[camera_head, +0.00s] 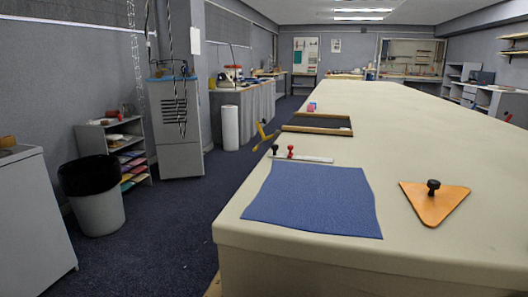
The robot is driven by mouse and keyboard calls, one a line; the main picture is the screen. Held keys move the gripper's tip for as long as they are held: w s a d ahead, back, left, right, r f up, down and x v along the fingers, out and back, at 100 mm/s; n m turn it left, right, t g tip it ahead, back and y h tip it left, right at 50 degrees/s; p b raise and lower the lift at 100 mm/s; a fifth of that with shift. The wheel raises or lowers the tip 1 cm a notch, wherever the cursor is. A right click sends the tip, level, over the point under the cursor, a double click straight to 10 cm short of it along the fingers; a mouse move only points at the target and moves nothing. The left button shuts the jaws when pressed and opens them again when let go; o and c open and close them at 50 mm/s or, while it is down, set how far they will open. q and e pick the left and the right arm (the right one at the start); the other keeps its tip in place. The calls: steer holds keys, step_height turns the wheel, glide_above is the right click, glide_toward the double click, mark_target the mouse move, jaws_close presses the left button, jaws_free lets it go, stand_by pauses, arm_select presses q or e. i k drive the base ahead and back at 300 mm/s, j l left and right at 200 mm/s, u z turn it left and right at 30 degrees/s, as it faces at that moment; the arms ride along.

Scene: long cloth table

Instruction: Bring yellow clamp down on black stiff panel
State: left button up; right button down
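The yellow clamp (263,132) is at the left edge of the long table, its yellow arm tilted up. It is left of a dark, flat, brown-edged piece (318,124) lying on the table. This looks like the black stiff panel, but it is small and I cannot tell its edges from a frame around it. The clamp's raised arm looks clear of the panel. Neither of my grippers shows in the head view.
A blue cloth (315,198) lies on the near table (300,252). Behind it is a pale strip (314,159) with red and black knobs. An orange triangle (430,212) with a black knob (433,184) lies right. The table's far right is clear. A bin (96,210) stands left.

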mark_target(258, 124)
steer(key=i+j+z, duration=0.2)
steer(key=j, duration=0.15)
steer(key=j+z, duration=0.2)
steer(key=j, duration=0.2)
steer(key=i+j+z, duration=0.25)
steer(key=j, duration=0.15)
steer(key=j+z, duration=0.2)
steer(key=j, duration=0.2)
